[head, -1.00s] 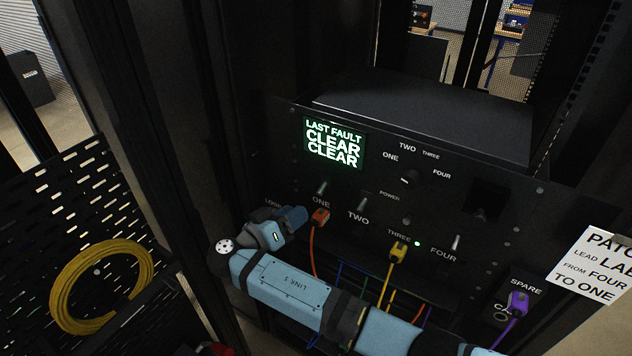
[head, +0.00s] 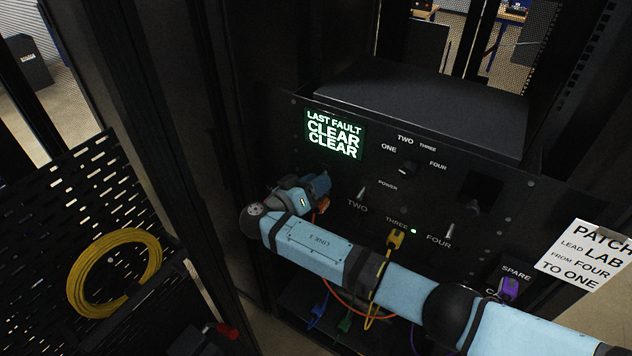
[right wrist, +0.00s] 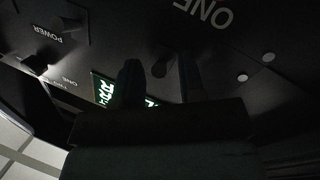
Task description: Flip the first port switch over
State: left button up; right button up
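The dark panel (head: 290,125) carries small toggle switches above the labels ONE to FOUR. In the head view my right gripper (head: 322,184) is at the panel's left part and hides the first port's switch and its ONE label. In the right wrist view the gripper (right wrist: 160,82) is open, its two dark fingers apart, with a small dark switch lever (right wrist: 160,68) showing between them near the ONE label (right wrist: 205,12). Contact with the lever cannot be told. The switch for TWO (head: 361,193) and the switch for FOUR (head: 449,231) show clear. My left gripper is out of view.
An orange plug (head: 322,205) sits just below my right gripper. A yellow plug (head: 394,238) and a purple plug (head: 509,287) are further right. A lit display (head: 334,134) reads LAST FAULT CLEAR CLEAR. A rotary knob (head: 408,168) is above the switches.

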grip_shut()
jog(key=shift+s+a+r+n+g+y, duration=0.1)
jog(key=shift+r+n+g+y, duration=0.3)
jog(key=shift+g+y, duration=0.55)
jog(key=shift+r+n+g+y, duration=0.15)
jog(key=shift+r+g+y, duration=0.25)
jog(key=shift+g+y, duration=0.35)
jog(key=shift+r+n+g+y, duration=0.15)
jog(key=shift+r+g+y, duration=0.2)
jog(key=shift+g+y, duration=0.3)
jog(key=shift+o, duration=0.7)
grip_release()
